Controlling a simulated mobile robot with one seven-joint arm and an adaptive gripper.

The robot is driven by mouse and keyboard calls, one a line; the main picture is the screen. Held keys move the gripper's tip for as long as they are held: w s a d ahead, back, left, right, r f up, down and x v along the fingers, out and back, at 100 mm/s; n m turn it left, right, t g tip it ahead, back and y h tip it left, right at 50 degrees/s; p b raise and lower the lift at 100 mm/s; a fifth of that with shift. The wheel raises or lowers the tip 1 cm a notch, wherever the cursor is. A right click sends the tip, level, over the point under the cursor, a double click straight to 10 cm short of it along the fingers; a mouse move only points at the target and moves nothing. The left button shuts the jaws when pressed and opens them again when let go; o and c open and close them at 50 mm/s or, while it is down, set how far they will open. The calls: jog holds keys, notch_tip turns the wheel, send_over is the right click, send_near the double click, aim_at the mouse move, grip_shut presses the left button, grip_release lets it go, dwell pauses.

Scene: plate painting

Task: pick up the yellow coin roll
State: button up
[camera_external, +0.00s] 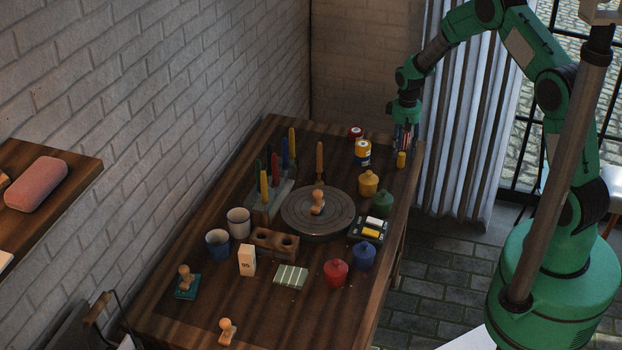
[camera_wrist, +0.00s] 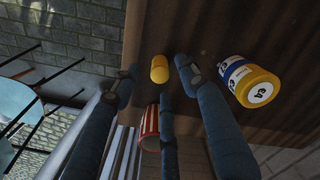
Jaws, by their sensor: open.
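The yellow coin roll (camera_external: 401,159) is a small yellow cylinder near the table's far right edge. In the wrist view, the yellow roll (camera_wrist: 159,68) appears between and just beyond my fingertips. My gripper (camera_external: 405,149) points down close above it, with its dark fingers spread apart. In the wrist view, my gripper (camera_wrist: 157,76) is open, and I see no contact with the roll. A red-and-white striped cylinder (camera_wrist: 150,128) shows between the finger bases, partly hidden; I cannot tell what it rests on.
A yellow-and-blue paint jar (camera_external: 363,153) stands left of the roll and also shows in the wrist view (camera_wrist: 248,84). A yellow pot (camera_external: 368,183) is nearer. The table's right edge (camera_external: 407,190) is close, with open floor beyond.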

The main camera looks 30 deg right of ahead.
aim_at(402, 153)
jog(key=shift+d+f, duration=0.1)
jog(key=shift+f, duration=1.7)
jog(key=shift+c, duration=0.3)
grip_shut()
